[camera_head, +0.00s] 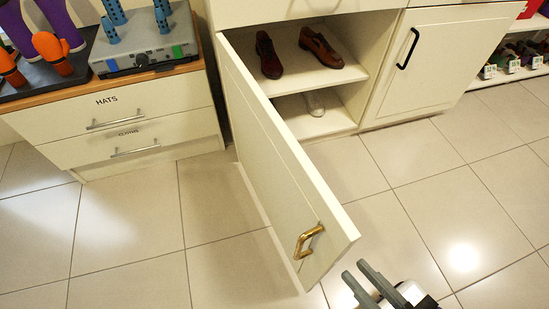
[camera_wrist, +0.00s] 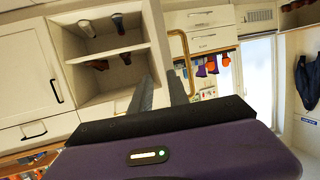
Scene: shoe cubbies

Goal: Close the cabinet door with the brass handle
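The white cabinet door (camera_head: 262,160) stands wide open, swung out over the floor. Its brass handle (camera_head: 308,240) is near the free edge, on the door's left face. In the wrist view the door (camera_wrist: 158,30) shows almost edge-on, and the brass handle (camera_wrist: 184,48) is just beyond the fingers. My gripper (camera_head: 357,270) is at the bottom of the head view, to the right of the door's free end and apart from it. Its two grey fingers are separated with nothing between them; they also show in the wrist view (camera_wrist: 161,78).
The open cabinet's shelf (camera_head: 296,83) holds brown shoes, with a pale item below. A closed cabinet door with a black handle (camera_head: 407,48) adjoins on the right. A drawer unit (camera_head: 125,105) stands on the left. The tiled floor (camera_head: 435,190) right of the door is clear.

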